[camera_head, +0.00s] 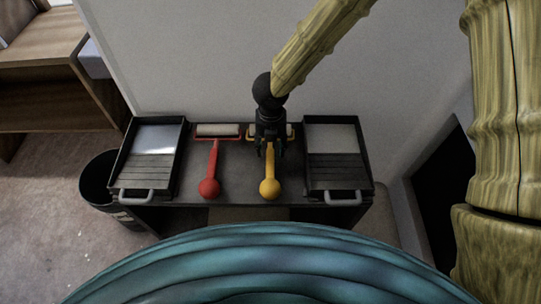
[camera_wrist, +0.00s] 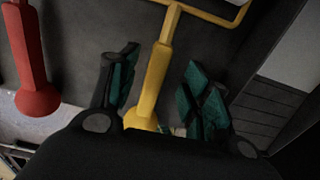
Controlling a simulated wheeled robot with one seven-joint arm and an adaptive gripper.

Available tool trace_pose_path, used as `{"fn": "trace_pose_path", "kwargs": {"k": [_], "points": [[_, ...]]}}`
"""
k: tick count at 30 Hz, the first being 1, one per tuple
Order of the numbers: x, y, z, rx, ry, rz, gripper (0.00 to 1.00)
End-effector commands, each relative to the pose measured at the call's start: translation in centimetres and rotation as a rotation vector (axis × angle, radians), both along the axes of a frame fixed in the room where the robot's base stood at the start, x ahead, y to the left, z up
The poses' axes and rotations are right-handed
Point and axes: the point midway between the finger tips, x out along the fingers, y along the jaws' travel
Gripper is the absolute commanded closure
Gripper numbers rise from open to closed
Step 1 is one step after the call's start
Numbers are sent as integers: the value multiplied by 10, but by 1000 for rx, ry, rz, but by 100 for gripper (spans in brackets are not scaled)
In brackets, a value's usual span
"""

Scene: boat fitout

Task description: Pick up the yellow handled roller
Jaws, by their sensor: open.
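The yellow handled roller (camera_head: 269,182) lies on a dark table between a red handled roller and the right paint tray, its round knob end toward the front edge. My gripper (camera_head: 270,150) is over the upper part of its handle and hides part of its frame and roller head. In the wrist view the yellow handle (camera_wrist: 155,80) runs between the two open fingers of my gripper (camera_wrist: 160,88), with space on both sides. The gripper holds nothing. I cannot tell how far above the handle the fingertips are.
The red handled roller (camera_head: 211,175) lies to the left; it also shows in the wrist view (camera_wrist: 30,60). Black paint trays stand at the left (camera_head: 117,180) and right (camera_head: 366,178) ends of the table. A black bin (camera_head: 97,180) stands on the floor at left. A wall rises behind.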

Motion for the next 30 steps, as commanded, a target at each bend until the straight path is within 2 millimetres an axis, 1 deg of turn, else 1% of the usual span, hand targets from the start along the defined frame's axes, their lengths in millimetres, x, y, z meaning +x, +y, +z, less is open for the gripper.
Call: {"fn": "trace_pose_path", "kwargs": {"k": [1, 6, 9, 12, 18, 26, 30], "points": [[0, 0, -7, -2, 1, 1, 52], [2, 2, -30, -3, 2, 3, 52], [3, 1, -41, -2, 1, 2, 52], [3, 2, -46, -1, 0, 3, 52], [3, 2, -45, -1, 0, 3, 52], [3, 2, -45, -1, 1, 3, 99], [3, 2, -45, -1, 1, 3, 100]]}}
